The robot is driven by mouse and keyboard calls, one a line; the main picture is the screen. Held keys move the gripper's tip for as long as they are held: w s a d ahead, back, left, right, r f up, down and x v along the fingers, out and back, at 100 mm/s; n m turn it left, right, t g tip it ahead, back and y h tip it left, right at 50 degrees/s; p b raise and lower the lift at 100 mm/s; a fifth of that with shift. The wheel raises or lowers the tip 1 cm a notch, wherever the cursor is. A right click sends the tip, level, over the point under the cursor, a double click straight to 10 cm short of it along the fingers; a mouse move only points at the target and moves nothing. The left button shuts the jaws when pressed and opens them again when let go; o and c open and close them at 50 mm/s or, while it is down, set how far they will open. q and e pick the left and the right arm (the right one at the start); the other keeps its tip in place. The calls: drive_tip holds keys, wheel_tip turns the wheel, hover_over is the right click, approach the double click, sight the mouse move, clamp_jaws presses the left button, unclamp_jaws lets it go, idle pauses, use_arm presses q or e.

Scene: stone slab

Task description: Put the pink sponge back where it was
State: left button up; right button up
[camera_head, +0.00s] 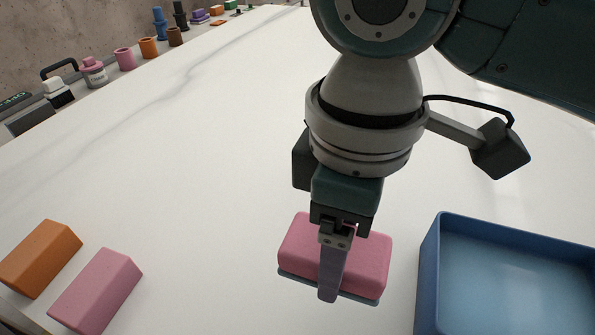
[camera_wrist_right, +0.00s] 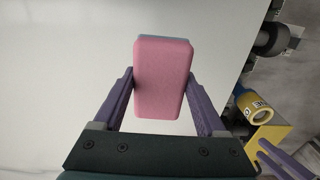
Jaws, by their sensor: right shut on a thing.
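The pink sponge (camera_head: 365,262), a block with a thin blue-grey layer underneath, is in the lower middle of the head view. My right gripper (camera_head: 331,290) is shut on it, and one finger crosses its near face. The right wrist view shows the sponge (camera_wrist_right: 162,80) between the two purple fingers (camera_wrist_right: 165,95) of this gripper. Whether its underside touches the slab is hard to tell. Another pink block (camera_head: 96,291) lies at the lower left of the head view. My left gripper does not show clearly in either view.
A blue tray (camera_head: 430,275) stands right of the sponge. An orange block (camera_head: 41,258) lies beside the pink block. Pink (camera_head: 125,59) and orange (camera_head: 149,48) cups and other items line the far left edge. The middle of the white slab (camera_head: 190,170) is clear.

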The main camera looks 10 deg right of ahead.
wheel_tip(320, 180, down, 6)
drive_tip(key=shift+b, duration=0.75)
drive_tip(key=shift+f, duration=0.4)
drive_tip(key=shift+f, duration=0.1)
drive_tip(key=o, duration=1.2)
drive_tip(key=shift+o, duration=0.2)
